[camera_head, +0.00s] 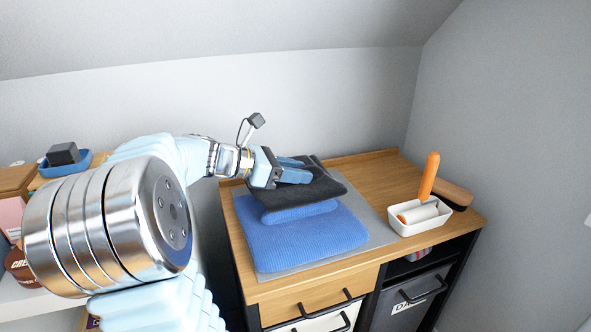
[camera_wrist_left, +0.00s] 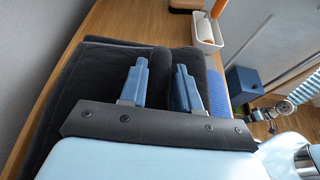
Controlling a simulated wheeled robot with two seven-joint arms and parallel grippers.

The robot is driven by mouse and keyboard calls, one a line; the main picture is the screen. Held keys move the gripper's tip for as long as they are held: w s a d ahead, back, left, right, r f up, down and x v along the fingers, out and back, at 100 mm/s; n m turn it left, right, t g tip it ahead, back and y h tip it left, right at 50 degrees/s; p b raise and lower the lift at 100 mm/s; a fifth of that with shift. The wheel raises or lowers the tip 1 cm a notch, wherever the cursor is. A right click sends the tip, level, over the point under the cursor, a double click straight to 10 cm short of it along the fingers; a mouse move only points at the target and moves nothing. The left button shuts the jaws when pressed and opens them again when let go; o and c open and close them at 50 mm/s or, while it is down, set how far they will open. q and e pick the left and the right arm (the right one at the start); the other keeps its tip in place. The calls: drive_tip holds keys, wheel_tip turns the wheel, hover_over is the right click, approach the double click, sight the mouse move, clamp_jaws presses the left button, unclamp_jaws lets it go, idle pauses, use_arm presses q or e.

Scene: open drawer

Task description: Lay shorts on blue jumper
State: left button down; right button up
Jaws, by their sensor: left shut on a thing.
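The blue jumper (camera_head: 305,238) lies folded on a grey mat (camera_head: 380,236) on the wooden cabinet top. The dark grey shorts (camera_head: 318,188) lie folded over the back part of the jumper. In the left wrist view, the shorts (camera_wrist_left: 95,72) fill the space under the fingers, and a strip of the jumper (camera_wrist_left: 217,95) shows to their right. My left gripper (camera_head: 301,169) is shut on the shorts at their back left part; in the wrist view its fingers (camera_wrist_left: 162,70) stand apart with a raised dark fold between them.
A white tray (camera_head: 407,229) with an orange-handled roller stands at the right, beside a wooden brush (camera_head: 453,192). Black drawer handles (camera_head: 326,304) stick out at the front. A blue dish (camera_head: 75,168) sits on a shelf at left. The back right top is clear.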

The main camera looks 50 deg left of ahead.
use_arm(q)
drive_tip(key=shift+f, duration=0.2)
drive_tip(key=c, duration=0.8)
unclamp_jaws()
drive_tip(key=shift+r, duration=0.4)
wheel_tip(320, 180, up, 4)
drive_tip(key=r+p, duration=0.1)
hover_over(250, 191)
drive_tip(key=shift+f, duration=0.25)
drive_tip(key=shift+s+a+r, duration=0.1)
drive_tip(key=shift+s+a, duration=0.15)
drive_tip(key=shift+s, duration=0.3)
drive_tip(key=shift+d, duration=0.1)
